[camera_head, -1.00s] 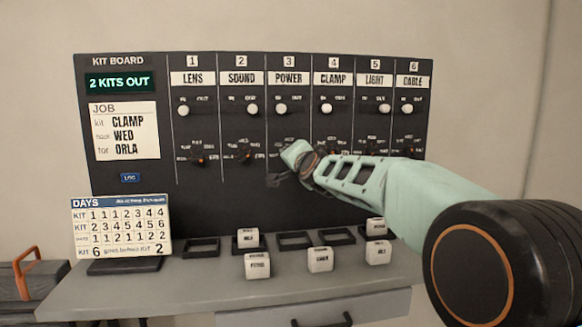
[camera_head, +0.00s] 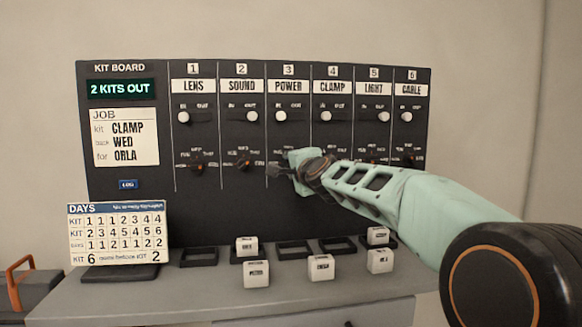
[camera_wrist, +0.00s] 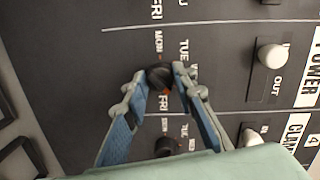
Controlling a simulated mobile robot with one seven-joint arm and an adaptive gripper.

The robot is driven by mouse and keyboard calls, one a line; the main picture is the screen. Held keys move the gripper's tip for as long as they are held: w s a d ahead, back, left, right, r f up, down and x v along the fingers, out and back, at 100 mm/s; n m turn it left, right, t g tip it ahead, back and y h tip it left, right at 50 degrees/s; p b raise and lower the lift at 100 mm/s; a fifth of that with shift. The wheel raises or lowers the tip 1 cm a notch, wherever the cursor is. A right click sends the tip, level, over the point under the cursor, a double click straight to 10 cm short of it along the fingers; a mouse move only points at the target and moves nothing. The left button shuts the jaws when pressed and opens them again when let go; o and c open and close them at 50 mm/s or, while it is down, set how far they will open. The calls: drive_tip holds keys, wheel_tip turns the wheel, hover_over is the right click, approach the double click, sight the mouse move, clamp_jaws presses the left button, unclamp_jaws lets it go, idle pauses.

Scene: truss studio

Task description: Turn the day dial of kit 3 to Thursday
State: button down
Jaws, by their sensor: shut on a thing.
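The day dial of kit 3 (camera_wrist: 158,75), under the POWER column, is a small dark knob on the black board. My gripper (camera_wrist: 159,76) is shut on it, one blue finger on each side. In the head view my gripper (camera_head: 282,172) is at the foot of the POWER column and hides most of that dial. In the wrist view MON and TUE show beside the dial, and FRI shows below it. A bit of orange shows at the dial's lower edge near FRI; I cannot tell exactly where it points. WED and THU are not readable there.
The dial of kit 4 (camera_wrist: 166,146) sits close by, between my fingers' bases. The white POWER knob (camera_wrist: 271,56) is to the right. In the head view, a DAYS card (camera_head: 118,232) and several white blocks stand on the grey counter (camera_head: 215,300).

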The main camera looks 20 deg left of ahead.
drive_tip(key=shift+r, duration=0.1)
drive_tip(key=c, duration=1.6)
unclamp_jaws()
drive_tip(key=v, duration=1.2)
drive_tip(key=shift+a, duration=0.1)
